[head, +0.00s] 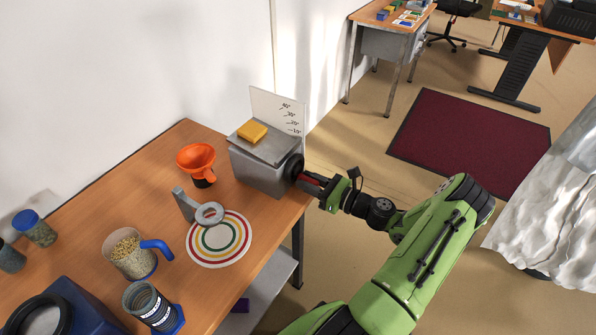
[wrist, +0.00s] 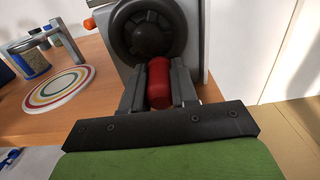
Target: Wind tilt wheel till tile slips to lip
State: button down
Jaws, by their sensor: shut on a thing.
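The tilt rig (head: 262,165) is a grey metal box at the far right corner of the wooden table. A yellow tile (head: 252,131) lies on its tilted top plate (head: 270,148). An angle scale (head: 285,113) stands behind it. The dark tilt wheel (head: 293,167) is on the box's right side; in the wrist view the wheel (wrist: 148,32) fills the top middle. My gripper (head: 308,181) is at the wheel. In the wrist view its two fingers (wrist: 158,85) are shut on the red handle (wrist: 159,82) below the wheel's hub.
A wall is behind. Open floor lies to the right.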

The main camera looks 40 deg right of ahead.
aim_at(302, 167)
jog(key=shift+w+d+r, duration=0.25)
jog(key=shift+d+r, duration=0.15)
jog(key=shift+d, duration=0.1)
jog(key=shift+w+d+r+p, duration=0.2)
jog(key=shift+d+r+p, duration=0.4)
jog(key=shift+r, duration=0.25)
jog(key=c, duration=1)
grip_release()
jog(key=shift+a, duration=0.1)
jog(key=shift+s+f, duration=0.1)
jog(key=shift+f, duration=0.05)
jog(key=p+v, duration=0.1)
jog(key=v, duration=0.6)
